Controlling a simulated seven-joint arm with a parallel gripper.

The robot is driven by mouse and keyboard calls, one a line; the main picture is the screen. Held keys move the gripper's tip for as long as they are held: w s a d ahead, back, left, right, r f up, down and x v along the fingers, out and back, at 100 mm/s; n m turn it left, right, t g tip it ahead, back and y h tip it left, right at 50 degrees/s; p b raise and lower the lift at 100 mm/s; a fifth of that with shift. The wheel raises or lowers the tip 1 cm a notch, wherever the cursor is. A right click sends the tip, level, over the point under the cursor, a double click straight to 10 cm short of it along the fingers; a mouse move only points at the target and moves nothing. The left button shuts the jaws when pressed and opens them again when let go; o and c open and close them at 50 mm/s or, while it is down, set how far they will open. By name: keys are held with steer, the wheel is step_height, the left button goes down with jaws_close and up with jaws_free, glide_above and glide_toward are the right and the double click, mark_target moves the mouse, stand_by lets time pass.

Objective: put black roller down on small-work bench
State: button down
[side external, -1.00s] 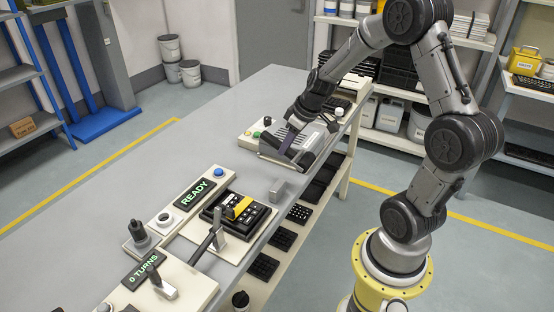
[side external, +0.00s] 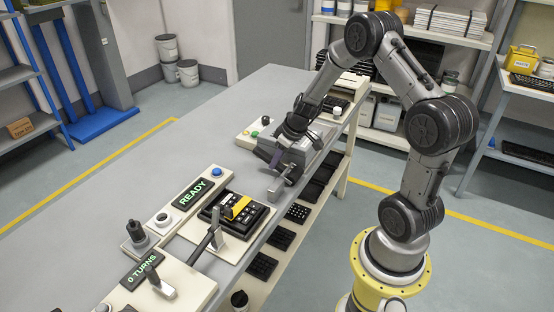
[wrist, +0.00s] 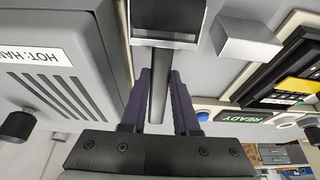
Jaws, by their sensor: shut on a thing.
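My gripper (side external: 283,168) is low over the right edge of the long grey bench (side external: 180,150), between the press and the keyboard station. In the wrist view its two dark purple fingers (wrist: 160,75) are shut on the dark, narrow handle (wrist: 158,92) of what looks like the black roller. The roller's wider black head with a pale metal edge (wrist: 165,22) is beyond the fingertips, partly cut off by the frame. In the side view I cannot make out the roller clearly. I cannot tell whether it touches the bench.
A small grey block (wrist: 245,37) stands close beside the roller head. The grey press (wrist: 50,75) with a hot-surface label is close to my fingers on the other side. A black and yellow keyboard fixture (side external: 238,212) and READY sign (side external: 193,193) are nearby. The bench's far left is clear.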

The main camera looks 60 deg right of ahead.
steer(key=shift+f, duration=0.2)
steer(key=shift+f, duration=0.45)
steer(key=c, duration=0.7)
jaws_free()
steer(key=shift+o, duration=0.2)
steer(key=shift+r, duration=0.1)
